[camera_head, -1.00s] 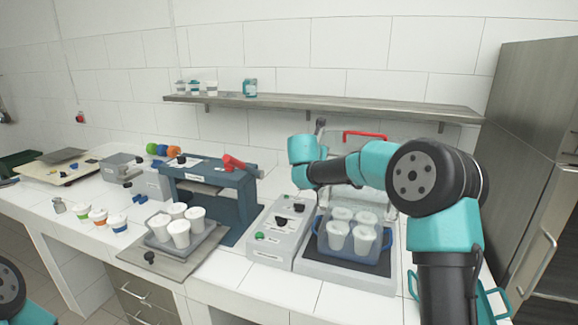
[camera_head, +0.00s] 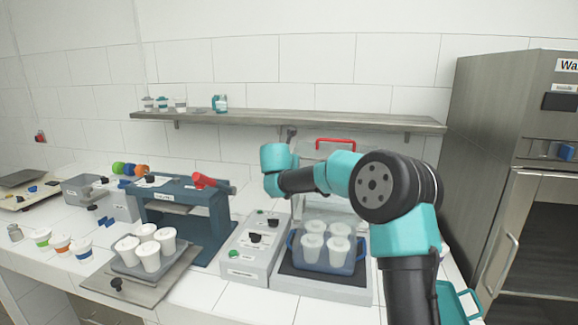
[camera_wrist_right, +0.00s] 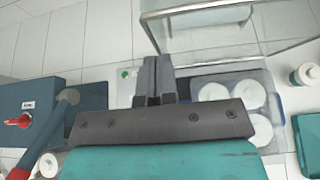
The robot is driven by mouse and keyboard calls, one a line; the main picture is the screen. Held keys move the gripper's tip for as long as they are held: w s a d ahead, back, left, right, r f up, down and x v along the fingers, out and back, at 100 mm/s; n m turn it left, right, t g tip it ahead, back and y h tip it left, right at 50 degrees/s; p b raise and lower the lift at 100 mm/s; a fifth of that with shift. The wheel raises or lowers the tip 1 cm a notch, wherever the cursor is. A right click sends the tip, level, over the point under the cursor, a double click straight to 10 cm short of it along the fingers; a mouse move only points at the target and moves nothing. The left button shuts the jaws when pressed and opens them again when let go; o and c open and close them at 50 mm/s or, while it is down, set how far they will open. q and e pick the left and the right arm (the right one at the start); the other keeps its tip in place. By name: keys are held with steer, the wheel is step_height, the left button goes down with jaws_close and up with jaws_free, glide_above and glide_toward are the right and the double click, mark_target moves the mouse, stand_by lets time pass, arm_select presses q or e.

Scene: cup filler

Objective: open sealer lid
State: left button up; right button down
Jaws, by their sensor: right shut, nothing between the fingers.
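The sealer (camera_head: 285,281) is a grey machine with a dark bed and a clear lid with a red handle (camera_head: 336,142). The lid stands raised at the back, partly behind my right arm. The clear lid (camera_wrist_right: 205,22) also shows at the top of the wrist view. A blue tray (camera_head: 330,262) with several white lidded cups sits on the bed. My right gripper (camera_wrist_right: 153,72) is shut and empty, close to the lid's left side in the wrist view; I cannot tell whether it touches. It is mostly hidden in the head view. My left gripper is out of view.
A grey control box (camera_head: 250,250) with knobs and a green button stands left of the bed. Left of it is a blue press (camera_head: 212,213) with a red lever, beside a tray of cups (camera_head: 135,262). A shelf (camera_head: 300,120) runs above. A steel cabinet (camera_head: 490,180) stands at the right.

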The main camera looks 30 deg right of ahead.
steer(key=v, duration=1.7)
